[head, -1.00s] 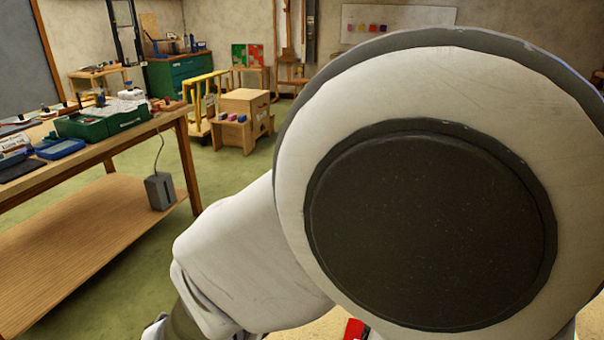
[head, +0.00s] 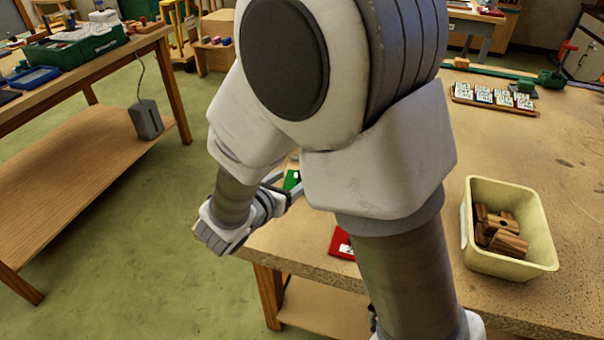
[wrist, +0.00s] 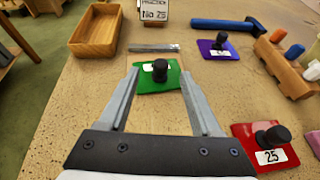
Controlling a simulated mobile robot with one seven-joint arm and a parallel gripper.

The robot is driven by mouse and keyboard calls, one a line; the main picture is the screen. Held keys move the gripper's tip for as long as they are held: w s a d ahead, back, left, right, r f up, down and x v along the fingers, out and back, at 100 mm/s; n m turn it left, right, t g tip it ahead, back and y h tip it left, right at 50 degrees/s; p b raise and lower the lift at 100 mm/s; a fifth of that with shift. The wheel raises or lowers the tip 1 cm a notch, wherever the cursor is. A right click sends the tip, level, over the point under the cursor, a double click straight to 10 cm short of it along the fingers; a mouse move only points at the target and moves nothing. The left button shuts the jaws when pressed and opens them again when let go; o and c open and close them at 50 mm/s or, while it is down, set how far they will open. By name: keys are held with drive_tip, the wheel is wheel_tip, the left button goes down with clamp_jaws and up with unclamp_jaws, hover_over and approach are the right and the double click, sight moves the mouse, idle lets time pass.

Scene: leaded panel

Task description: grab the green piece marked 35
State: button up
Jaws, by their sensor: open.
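The green piece (wrist: 152,82) lies flat on the workbench in the wrist view, with a black knob (wrist: 160,70) standing on it. Any number on it is too small to read. In the head view only a sliver of green (head: 291,180) shows past my arm. My gripper (wrist: 163,78) is open and empty, with its fingers pointing toward the green piece, one on each side of it in the picture. Whether they are down at its height I cannot tell. A red piece (wrist: 243,135) with a black knob and the label 25 lies to the right of my gripper; it also shows in the head view (head: 341,243).
A purple piece (wrist: 212,48) and a blue hammer-like tool (wrist: 228,23) lie beyond. A metal strip (wrist: 154,47), a wooden tray (wrist: 97,30) and a sign (wrist: 154,10) stand behind the green piece. A wooden rack (wrist: 282,68) is at right. A cream bin (head: 508,228) holds wooden blocks.

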sight(299, 176)
drive_tip(key=x, duration=0.5)
drive_tip(key=shift+s+f+b, duration=0.1)
drive_tip(key=shift+f+b, duration=0.05)
drive_tip(key=shift+b, duration=0.15)
clamp_jaws()
